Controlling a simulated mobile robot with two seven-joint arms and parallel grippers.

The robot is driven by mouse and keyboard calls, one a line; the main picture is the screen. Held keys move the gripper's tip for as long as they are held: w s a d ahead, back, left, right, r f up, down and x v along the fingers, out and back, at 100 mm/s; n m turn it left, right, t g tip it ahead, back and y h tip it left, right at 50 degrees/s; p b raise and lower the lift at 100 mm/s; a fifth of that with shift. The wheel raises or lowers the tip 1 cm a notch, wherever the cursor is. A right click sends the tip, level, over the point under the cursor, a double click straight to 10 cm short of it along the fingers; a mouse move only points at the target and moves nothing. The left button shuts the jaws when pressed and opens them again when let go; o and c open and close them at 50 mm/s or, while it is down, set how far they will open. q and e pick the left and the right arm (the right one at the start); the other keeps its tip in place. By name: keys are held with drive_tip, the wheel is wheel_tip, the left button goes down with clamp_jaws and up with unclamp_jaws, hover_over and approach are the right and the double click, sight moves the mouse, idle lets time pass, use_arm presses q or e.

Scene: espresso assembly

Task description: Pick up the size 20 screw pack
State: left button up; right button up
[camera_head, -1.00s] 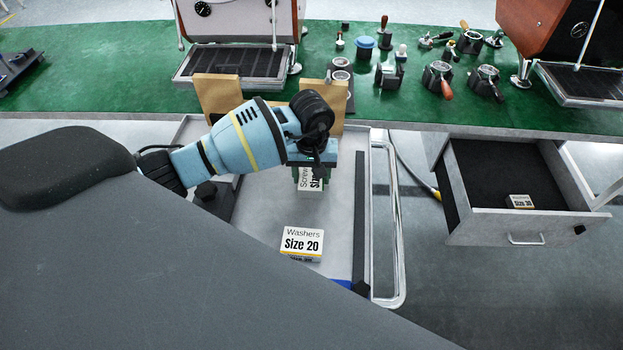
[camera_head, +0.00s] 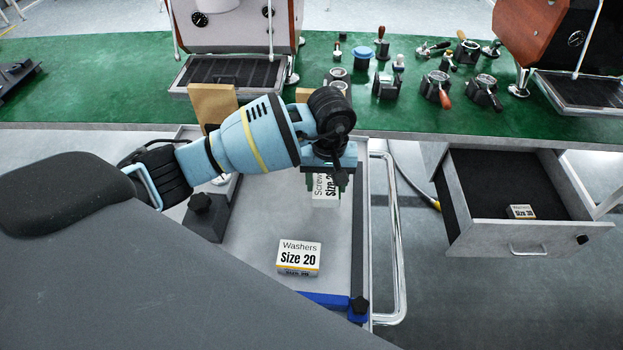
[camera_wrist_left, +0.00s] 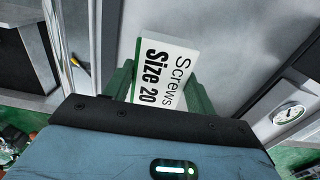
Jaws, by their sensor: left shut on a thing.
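The size 20 screw pack (camera_head: 325,190) is a white box with black lettering and a green stripe. My left gripper (camera_head: 326,176) is shut on it over the cart tray. In the left wrist view the pack (camera_wrist_left: 163,72) sits between the green fingers of my left gripper (camera_wrist_left: 160,88), its label reading "Screws Size 20". The pack's upper part is hidden by the gripper in the head view. I cannot tell exactly how high it is above the tray. My right gripper is not in view.
A washers size 20 pack (camera_head: 299,257) lies on the cart tray (camera_head: 255,215). A metal rail (camera_head: 397,240) runs along the tray's right side. An open drawer (camera_head: 505,185) holds a washers size 30 pack (camera_head: 521,212). The green counter (camera_head: 120,80) with espresso machines is behind.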

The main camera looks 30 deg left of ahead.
use_arm(q)
drive_tip(key=d, duration=0.3)
drive_tip(key=d+b, duration=0.1)
drive_tip(key=d, duration=0.3)
drive_tip(key=d+r+b, duration=0.1)
drive_tip(key=d, duration=0.2)
drive_tip(key=shift+w+d, duration=0.25)
drive_tip(key=shift+w, duration=0.15)
drive_tip(key=shift+d, duration=0.5)
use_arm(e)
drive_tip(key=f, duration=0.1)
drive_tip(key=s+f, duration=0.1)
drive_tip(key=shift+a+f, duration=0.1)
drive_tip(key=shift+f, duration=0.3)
